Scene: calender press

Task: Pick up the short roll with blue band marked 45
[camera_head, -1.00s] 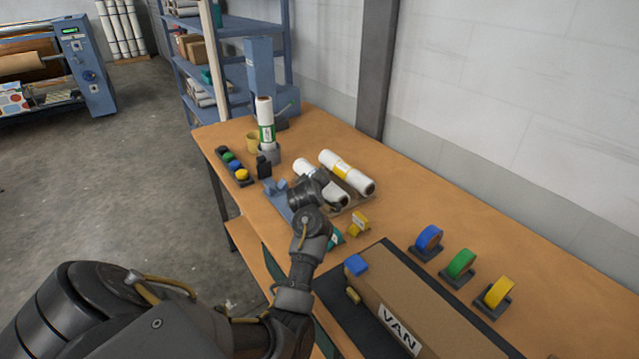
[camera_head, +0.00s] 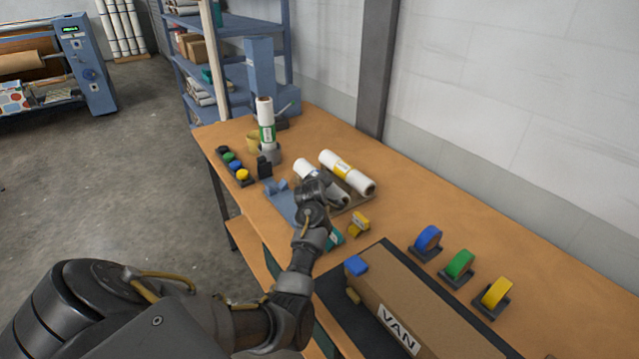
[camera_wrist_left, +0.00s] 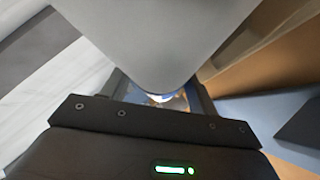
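A white roll (camera_head: 305,168) lies on a tray (camera_head: 357,201) on the bench, beside a white roll with a yellow band (camera_head: 341,167). My left gripper (camera_head: 316,188) is over the middle of the first roll and hides any band or number there. I cannot see its fingertips in the head view or tell whether they touch the roll. In the left wrist view a large grey rounded shape (camera_wrist_left: 160,45) fills the top, close to the camera, with a small blue and orange patch behind it. My right gripper is not in view.
A roll with a green band (camera_head: 266,133) stands upright in a holder at the back. Blue, green and yellow tape rolls (camera_head: 460,264) stand at the right. A carton marked VAN (camera_head: 425,310) lies in front. A yellow dispenser (camera_head: 358,224) is near the tray.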

